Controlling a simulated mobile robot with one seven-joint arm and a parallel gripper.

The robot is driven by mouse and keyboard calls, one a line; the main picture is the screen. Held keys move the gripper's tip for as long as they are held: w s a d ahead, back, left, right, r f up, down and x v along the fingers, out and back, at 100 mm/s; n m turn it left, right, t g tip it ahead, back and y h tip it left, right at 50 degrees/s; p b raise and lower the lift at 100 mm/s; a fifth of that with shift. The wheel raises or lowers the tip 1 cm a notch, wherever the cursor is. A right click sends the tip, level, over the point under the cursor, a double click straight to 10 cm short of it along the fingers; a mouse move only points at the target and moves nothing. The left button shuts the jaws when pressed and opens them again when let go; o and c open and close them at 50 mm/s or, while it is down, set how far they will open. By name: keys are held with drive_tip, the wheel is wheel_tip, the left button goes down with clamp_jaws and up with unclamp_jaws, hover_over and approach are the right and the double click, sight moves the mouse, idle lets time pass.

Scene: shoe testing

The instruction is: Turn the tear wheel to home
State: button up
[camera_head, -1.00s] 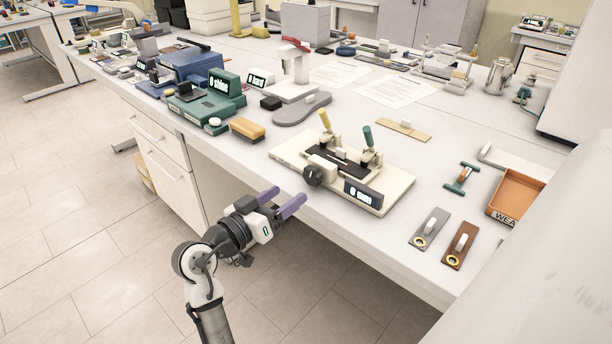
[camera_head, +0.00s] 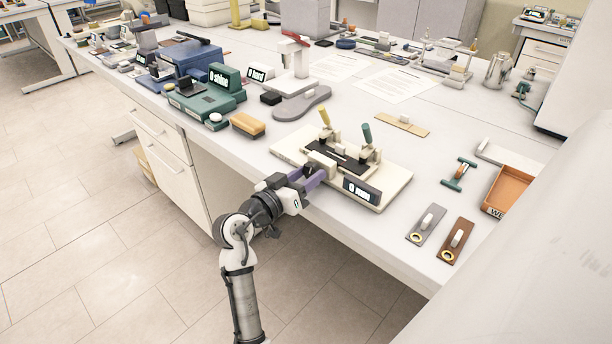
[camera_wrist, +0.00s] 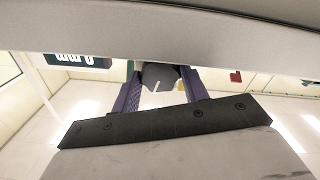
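The tear wheel, a dark faceted knob (camera_head: 309,169), sits on the front of the cream tear tester (camera_head: 398,186). My gripper (camera_head: 311,175) is at this wheel, reaching in from the front edge of the bench, and its purple fingers partly hide the wheel in the head view. In the wrist view the wheel (camera_wrist: 159,76) lies between the two fingers, close against them, with a pale mark line on its face. The gripper looks shut on the wheel. The tester's dark display (camera_head: 361,192) is just right of the gripper; its reading is too small to make out.
Yellow-handled (camera_head: 325,118) and green-handled (camera_head: 367,134) clamps stand on the tester. A wooden-backed brush (camera_head: 247,125) and a grey sole (camera_head: 301,104) lie to the left. Grey (camera_head: 426,224) and brown (camera_head: 456,240) tagged strips and an orange tray (camera_head: 515,188) lie to the right.

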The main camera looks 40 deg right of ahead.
drive_tip(key=c, duration=0.4)
drive_tip(key=shift+r+n+p, duration=0.1)
drive_tip(key=shift+n+p, duration=0.6)
drive_tip(key=shift+n, duration=0.5)
drive_tip(key=shift+c, duration=0.2)
drive_tip(key=shift+n, duration=0.4)
drive_tip(key=o, duration=1)
drive_tip(key=shift+f, duration=0.2)
